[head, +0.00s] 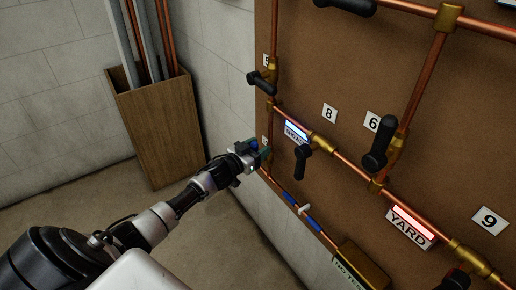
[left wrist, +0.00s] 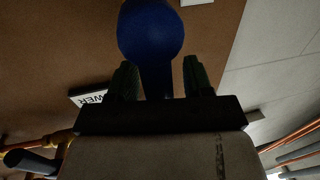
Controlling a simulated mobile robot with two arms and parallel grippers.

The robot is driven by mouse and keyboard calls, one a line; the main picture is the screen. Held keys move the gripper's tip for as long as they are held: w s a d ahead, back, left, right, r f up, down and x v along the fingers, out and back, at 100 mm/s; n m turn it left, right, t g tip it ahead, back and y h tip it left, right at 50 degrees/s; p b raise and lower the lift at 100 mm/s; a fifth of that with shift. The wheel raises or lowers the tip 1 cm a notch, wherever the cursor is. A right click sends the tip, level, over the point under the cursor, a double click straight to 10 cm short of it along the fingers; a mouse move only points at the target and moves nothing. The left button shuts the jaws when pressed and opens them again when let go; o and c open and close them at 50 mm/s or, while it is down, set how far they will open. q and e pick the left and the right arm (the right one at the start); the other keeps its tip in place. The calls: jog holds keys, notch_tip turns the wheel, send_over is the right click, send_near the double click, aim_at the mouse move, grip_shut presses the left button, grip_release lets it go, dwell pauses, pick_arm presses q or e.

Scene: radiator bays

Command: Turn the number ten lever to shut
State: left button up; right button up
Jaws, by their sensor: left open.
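My left gripper (head: 257,152) is at the left edge of the brown board, at a lever with a blue handle (head: 253,144). In the left wrist view the blue handle (left wrist: 150,35) has a round end, and its stem runs between the two green fingers of my open gripper (left wrist: 160,78). A gap shows on at least one side of the stem; I cannot tell whether a finger touches it. A small white plate (head: 265,141) is mostly hidden behind the gripper, and its number cannot be read. The lever's valve body is hidden too. My right gripper is not in view.
Copper pipes with black levers cross the brown board (head: 330,75): one lever (head: 302,160) under the lit plate (head: 296,131), one (head: 379,143) near plate 6, one (head: 262,82) above. A wooden bin (head: 158,130) of pipes stands at left. The floor between is clear.

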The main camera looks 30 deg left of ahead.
pick_arm(q)
jog(key=c, duration=0.8)
grip_shut()
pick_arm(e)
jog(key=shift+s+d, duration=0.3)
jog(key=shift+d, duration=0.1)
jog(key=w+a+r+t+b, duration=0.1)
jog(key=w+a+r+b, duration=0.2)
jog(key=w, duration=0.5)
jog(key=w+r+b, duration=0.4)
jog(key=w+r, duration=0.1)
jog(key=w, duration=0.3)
pick_arm(q)
jog(key=s+d+f+m+t+h+b, duration=0.1)
jog(key=d+f+m+h+b, duration=0.3)
jog(key=m, duration=1.6)
jog(key=shift+s+d+f+m+b, duration=0.3)
jog(key=shift+s+d+f+b, duration=0.4)
jog(key=shift+d+f, duration=0.1)
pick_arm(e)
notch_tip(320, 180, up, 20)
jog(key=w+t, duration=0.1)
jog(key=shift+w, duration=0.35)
